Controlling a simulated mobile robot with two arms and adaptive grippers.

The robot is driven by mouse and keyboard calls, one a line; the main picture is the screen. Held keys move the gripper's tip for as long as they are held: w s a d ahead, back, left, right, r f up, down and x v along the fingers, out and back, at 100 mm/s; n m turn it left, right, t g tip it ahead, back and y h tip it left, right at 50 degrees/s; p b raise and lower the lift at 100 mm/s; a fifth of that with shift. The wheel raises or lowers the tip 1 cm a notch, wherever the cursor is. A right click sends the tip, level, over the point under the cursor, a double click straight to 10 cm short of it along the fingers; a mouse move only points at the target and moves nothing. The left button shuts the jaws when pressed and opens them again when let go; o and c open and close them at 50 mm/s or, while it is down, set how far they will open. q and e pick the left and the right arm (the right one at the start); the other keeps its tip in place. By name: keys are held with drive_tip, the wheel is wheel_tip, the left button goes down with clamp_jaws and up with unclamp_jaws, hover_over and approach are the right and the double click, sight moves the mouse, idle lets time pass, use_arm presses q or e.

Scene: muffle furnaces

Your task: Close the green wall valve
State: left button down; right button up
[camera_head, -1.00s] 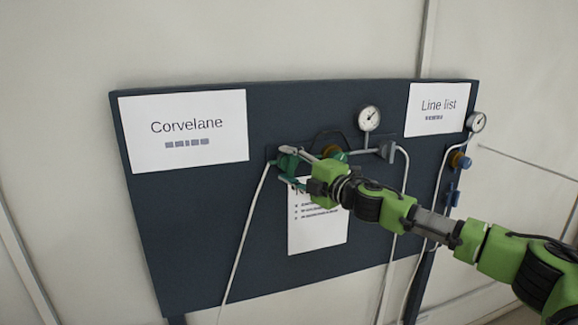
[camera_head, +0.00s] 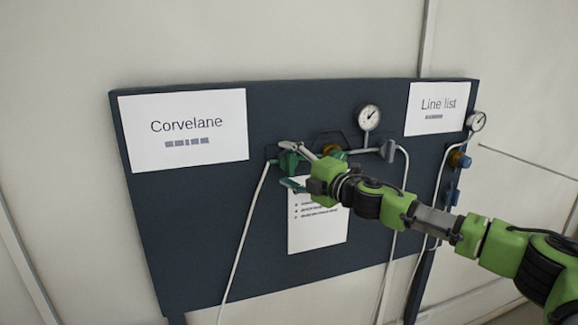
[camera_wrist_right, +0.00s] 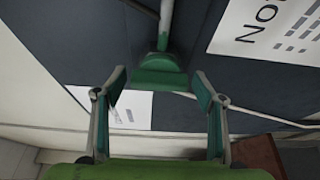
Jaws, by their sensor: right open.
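My left gripper is out of view.
The board (camera_head: 190,225) carries a pressure gauge (camera_head: 368,117), a Corvelane sign (camera_head: 190,128) and a Line list sign (camera_head: 437,108). A partly covered notice (camera_head: 318,230) is below the valve. A second gauge (camera_head: 475,121) and a blue fitting (camera_head: 458,160) are at the right edge.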

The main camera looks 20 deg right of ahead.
drive_tip(key=v, duration=1.2)
idle(0.4)
